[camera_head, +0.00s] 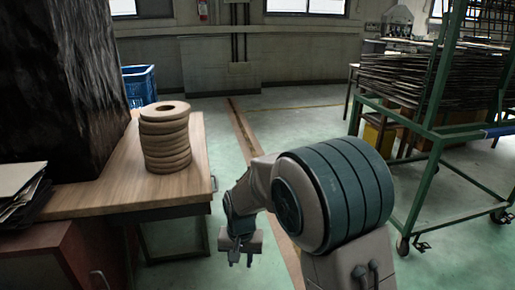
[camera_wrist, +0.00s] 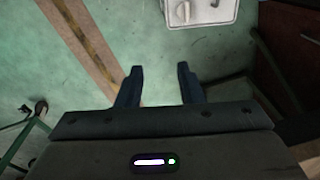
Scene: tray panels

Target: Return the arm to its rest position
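My gripper (camera_head: 241,257) hangs low in the middle of the head view, to the right of the wooden table, with its fingers pointing down. In the wrist view my gripper (camera_wrist: 160,84) shows two dark fingers held apart. The gap between them is empty and shows only green floor. My arm is bent, with its large grey-and-teal joint in front of the head camera.
A wooden table (camera_head: 100,190) on the left bears a stack of tan rings (camera_head: 166,140), a dark block (camera_head: 60,80) and papers (camera_head: 20,185). A blue crate (camera_head: 139,85) stands behind. A green wheeled rack (camera_head: 420,180) is at the right. Open floor lies between.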

